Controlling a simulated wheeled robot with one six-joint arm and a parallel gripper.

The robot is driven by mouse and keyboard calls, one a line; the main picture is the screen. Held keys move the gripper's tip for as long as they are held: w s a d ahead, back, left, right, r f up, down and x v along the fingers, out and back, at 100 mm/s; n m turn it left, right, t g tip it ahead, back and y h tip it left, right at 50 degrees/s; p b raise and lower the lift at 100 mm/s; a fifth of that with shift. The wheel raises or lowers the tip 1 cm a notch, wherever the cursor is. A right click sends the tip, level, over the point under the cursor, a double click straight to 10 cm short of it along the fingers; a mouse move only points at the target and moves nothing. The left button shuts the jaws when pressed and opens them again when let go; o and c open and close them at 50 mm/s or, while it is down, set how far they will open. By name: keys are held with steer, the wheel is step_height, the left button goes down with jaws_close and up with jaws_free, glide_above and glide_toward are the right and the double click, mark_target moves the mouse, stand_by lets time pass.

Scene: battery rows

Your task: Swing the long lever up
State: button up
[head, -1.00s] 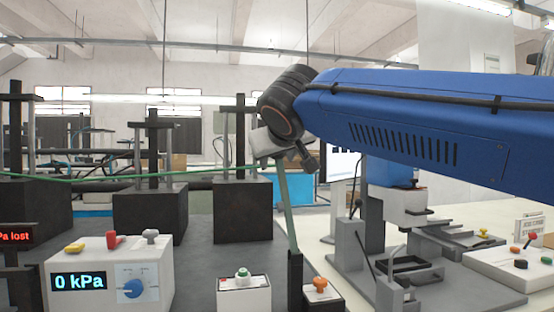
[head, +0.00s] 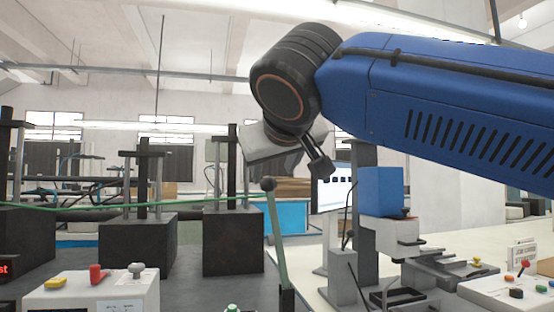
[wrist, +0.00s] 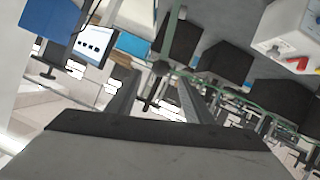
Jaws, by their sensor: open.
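The long lever (head: 277,235) is a thin green bar with a dark round knob (head: 268,184) on top. It stands nearly upright, leaning slightly left, in a dark post at the bottom of the head view. My gripper (head: 288,165) is above and just right of the knob, seen partly from behind my wrist. In the wrist view my gripper (wrist: 157,88) has its two fingers apart, with the knob (wrist: 160,68) showing between them in the picture. The lever bar (wrist: 172,28) runs up from it there. I cannot tell whether a finger touches the lever.
A white box (head: 92,295) with several coloured knobs stands at lower left. Black blocks with posts (head: 137,246) stand behind, with a green line (head: 60,207) across them. A blue-topped fixture (head: 381,190) and a control panel (head: 515,290) are at right.

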steer(key=shift+v, duration=2.1)
steer(key=d+f+m+g+h, duration=0.1)
steer(key=d+f+g, duration=0.1)
steer(key=d+f, duration=0.9)
steer(key=d+f+g+h, duration=0.1)
steer(key=d+f+g, duration=0.2)
steer(key=d+f, duration=0.8)
steer(key=s+d+f+m+g, duration=0.1)
steer(key=s+f, duration=0.3)
steer(key=f, duration=0.6)
steer(key=s+d+f+m+g, duration=0.1)
steer(key=s+d+f, duration=0.2)
steer(key=f, duration=0.8)
steer(key=s+d+f+m+g, duration=0.1)
steer(key=s+d+f+m, duration=0.1)
steer(key=s+f, duration=0.4)
step_height(320, 180, down, 5)
steer(key=shift+s+r+g, duration=0.2)
steer(key=shift+r+g, duration=0.05)
steer(key=shift+g, duration=0.05)
